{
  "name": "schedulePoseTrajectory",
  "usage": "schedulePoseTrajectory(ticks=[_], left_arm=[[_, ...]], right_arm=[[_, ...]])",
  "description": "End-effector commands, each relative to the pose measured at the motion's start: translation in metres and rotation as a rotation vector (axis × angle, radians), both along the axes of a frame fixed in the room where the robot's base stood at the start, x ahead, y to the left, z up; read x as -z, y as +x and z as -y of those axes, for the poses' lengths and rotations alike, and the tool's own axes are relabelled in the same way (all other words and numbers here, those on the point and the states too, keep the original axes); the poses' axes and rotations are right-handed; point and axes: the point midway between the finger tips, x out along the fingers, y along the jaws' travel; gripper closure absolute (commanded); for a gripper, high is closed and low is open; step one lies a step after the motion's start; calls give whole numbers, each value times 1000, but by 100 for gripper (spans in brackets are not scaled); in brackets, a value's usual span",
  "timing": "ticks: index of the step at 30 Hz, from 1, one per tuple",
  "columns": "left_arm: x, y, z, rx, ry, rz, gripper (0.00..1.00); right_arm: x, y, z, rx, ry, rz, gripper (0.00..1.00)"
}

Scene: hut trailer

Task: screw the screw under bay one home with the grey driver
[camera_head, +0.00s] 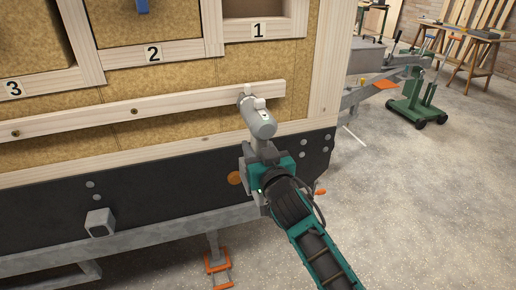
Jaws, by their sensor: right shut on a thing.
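My right gripper (262,150) is shut on the grey driver (260,119), whose near end it holds. The driver's far end is at the right part of the long pale wooden batten (180,104), below bay one (258,30), which bears the number 1. The screw under bay one is hidden behind the driver, so I cannot tell how deep it sits. Two other dark screws show in the batten, one (134,111) under bay two and one (15,133) under bay three. My left gripper is not in view.
The trailer's dark lower panel (150,186) and grey steel frame (150,237) run below the batten. A green wheeled stand (416,108) and a workbench (470,35) stand at the back right.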

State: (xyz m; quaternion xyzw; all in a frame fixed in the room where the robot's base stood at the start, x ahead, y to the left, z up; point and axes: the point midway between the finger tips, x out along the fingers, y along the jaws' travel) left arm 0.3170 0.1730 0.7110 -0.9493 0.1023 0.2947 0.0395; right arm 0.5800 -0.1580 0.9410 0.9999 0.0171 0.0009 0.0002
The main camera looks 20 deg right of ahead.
Motion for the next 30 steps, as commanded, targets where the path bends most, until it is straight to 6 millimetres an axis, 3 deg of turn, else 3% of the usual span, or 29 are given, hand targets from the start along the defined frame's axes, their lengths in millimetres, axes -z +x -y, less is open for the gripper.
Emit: schedulePoseTrajectory(ticks=[9, 23, 30], left_arm=[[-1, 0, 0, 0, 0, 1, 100], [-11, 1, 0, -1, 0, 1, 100], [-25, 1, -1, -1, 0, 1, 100]], right_arm=[[-5, -1, 0, 0, 1, 9, 100], [-5, -29, 1, -1, 2, 11, 100], [-7, -42, 24, 1, -3, 7, 100]])
